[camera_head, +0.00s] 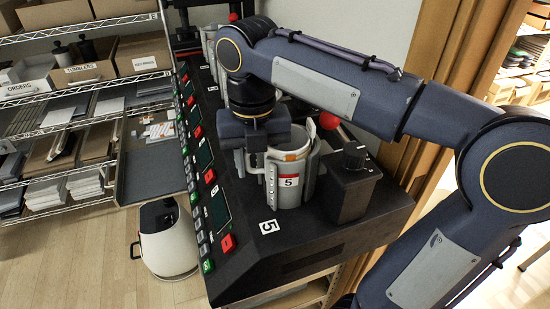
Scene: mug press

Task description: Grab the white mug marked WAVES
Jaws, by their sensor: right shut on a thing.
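A white mug (291,155) sits upright in the grey clamp of the press station labelled 5, with its rim and part of its handle showing. Any WAVES marking on it is hidden from this view. My right gripper (259,158) points down from above at the mug's left side and is shut on it by the handle and rim area. The fingertips are partly hidden by the gripper body and the clamp. My left gripper is out of view.
The dark press bench (265,256) has a row of green and red buttons along its left edge. A black control box (349,184) with a knob and a red-ended lever stands right of the clamp. Wire shelves (88,80) stand left; a white rounded machine (168,237) is on the floor.

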